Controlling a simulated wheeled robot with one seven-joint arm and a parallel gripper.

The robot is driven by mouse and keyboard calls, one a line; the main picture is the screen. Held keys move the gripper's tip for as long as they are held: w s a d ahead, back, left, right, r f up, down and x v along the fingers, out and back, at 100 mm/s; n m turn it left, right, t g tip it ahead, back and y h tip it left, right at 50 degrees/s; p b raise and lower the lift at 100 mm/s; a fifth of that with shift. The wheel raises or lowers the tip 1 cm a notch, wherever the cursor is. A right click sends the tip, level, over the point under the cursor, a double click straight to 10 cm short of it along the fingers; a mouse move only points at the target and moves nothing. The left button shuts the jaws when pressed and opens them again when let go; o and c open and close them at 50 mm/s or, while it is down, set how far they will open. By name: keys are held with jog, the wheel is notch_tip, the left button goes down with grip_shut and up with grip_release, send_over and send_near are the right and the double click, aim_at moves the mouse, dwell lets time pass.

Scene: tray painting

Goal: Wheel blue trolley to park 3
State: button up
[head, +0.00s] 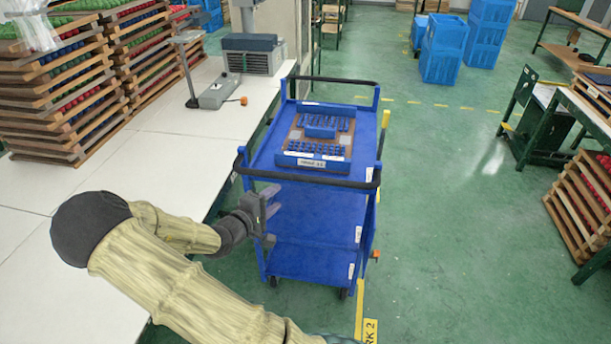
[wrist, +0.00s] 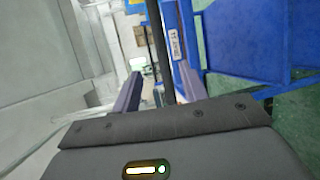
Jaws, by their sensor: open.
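The blue trolley (head: 310,222) stands upright beside the white bench, with black handles at its near and far ends. Its near handle (head: 310,182) faces me. My gripper (head: 268,200) is at the trolley's near left corner, just below the left end of that handle. In the wrist view my gripper (wrist: 157,92) has its two fingers spread, and a dark bar (wrist: 158,45), apparently part of the handle, runs between them. I cannot tell whether either finger touches it.
A blue tray of parts (head: 322,125) lies on the trolley's top shelf. The white bench (head: 150,150) with stacked wooden racks (head: 60,95) is at left. Blue crates (head: 442,50) stand at the back. Green floor right of the trolley is open up to benches and racks (head: 585,205).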

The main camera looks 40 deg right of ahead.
jog(key=p+x, duration=0.1)
jog(key=x, duration=1.5)
jog(key=shift+d, duration=0.25)
jog(key=shift+f, duration=0.1)
grip_shut()
